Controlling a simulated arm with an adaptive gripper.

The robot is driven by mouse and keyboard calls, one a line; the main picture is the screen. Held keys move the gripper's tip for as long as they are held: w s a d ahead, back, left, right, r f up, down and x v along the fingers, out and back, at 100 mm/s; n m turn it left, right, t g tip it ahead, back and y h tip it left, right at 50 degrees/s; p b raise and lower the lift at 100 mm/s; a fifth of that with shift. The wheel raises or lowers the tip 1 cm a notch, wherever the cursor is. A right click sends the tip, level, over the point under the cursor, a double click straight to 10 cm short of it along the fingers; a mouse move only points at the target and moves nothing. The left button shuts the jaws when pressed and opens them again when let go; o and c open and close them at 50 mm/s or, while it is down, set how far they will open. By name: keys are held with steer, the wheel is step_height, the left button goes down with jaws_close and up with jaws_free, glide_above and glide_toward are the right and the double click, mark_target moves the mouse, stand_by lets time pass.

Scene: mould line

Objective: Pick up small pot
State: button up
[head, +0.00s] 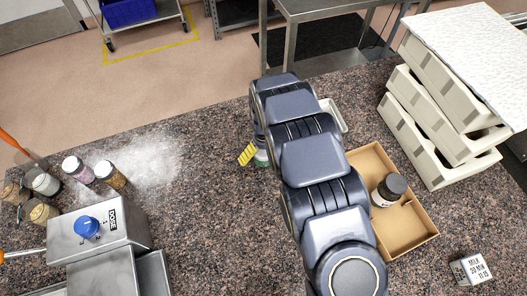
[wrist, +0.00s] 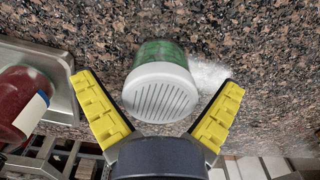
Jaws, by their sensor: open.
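A small green pot with a pale grey ribbed lid (wrist: 160,95) stands on the speckled counter. Its lid faces the camera in the wrist view. My gripper (wrist: 157,84) is open, with one yellow finger on each side of the pot and a visible gap to both. In the head view, only a bit of the pot (head: 262,158) shows beside one yellow finger (head: 247,154). My arm hides the rest of the gripper there.
A red jar (wrist: 22,100) sits in a pale tray (wrist: 62,85) left of the gripper. A cardboard box (head: 419,241) holds a dark-lidded jar (head: 388,191). Stacked cream crates (head: 425,150) stand right. Several shaker jars (head: 75,170) and a metal dosing unit (head: 125,225) stand left.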

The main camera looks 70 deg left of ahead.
steer(key=shift+f, duration=0.4)
steer(key=c, duration=1.1)
steer(key=shift+r, duration=0.1)
steer(key=shift+c, duration=0.2)
